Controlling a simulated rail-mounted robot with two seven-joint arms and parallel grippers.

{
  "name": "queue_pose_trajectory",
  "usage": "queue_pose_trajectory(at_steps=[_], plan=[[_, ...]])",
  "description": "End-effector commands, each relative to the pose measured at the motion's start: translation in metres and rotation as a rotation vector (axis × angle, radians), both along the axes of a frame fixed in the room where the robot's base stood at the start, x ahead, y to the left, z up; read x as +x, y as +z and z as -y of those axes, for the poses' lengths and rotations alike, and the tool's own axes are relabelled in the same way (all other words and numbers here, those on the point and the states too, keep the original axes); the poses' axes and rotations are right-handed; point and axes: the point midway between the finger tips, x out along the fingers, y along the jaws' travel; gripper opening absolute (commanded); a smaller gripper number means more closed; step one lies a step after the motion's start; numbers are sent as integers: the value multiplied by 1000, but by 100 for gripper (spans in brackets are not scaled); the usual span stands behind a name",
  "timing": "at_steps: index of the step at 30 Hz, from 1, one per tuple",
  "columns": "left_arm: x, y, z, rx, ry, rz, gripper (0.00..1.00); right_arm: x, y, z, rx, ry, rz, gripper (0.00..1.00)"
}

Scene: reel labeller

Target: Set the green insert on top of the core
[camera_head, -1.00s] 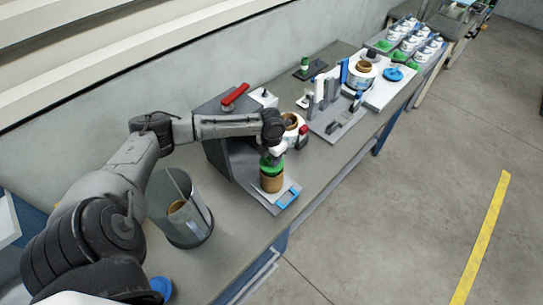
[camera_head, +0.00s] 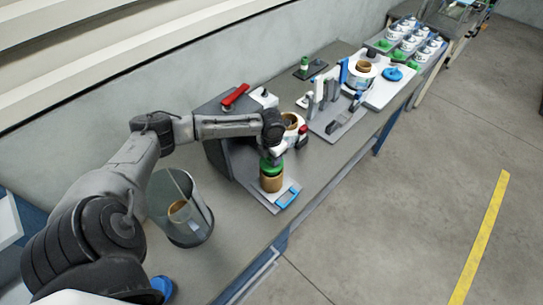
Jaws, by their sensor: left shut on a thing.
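The brown cardboard core (camera_head: 271,183) stands upright on a light plate at the front of the grey machine. The green insert (camera_head: 269,167) is at the top of the core, and from this angle the two look in contact. My left gripper (camera_head: 272,156) is right above and is shut on the green insert. The fingertips are small and partly hidden by the wrist. My right gripper does not show.
A clear cylinder (camera_head: 196,232) with a brown core inside stands at the left of the bench. The grey machine (camera_head: 221,152) with a red handle (camera_head: 235,95) stands behind the core. A fixture with grey posts (camera_head: 334,122) lies further right. Open floor is at the right.

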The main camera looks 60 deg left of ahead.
Motion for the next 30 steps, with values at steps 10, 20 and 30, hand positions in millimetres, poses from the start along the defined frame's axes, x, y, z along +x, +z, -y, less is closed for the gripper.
queue_pose_trajectory(at_steps=[10,20,30], plan=[[0,0,0,0,0,0,15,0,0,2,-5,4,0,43],[0,1,0,0,0,0,15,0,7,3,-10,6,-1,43],[0,0,0,0,0,0,15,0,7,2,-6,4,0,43]])
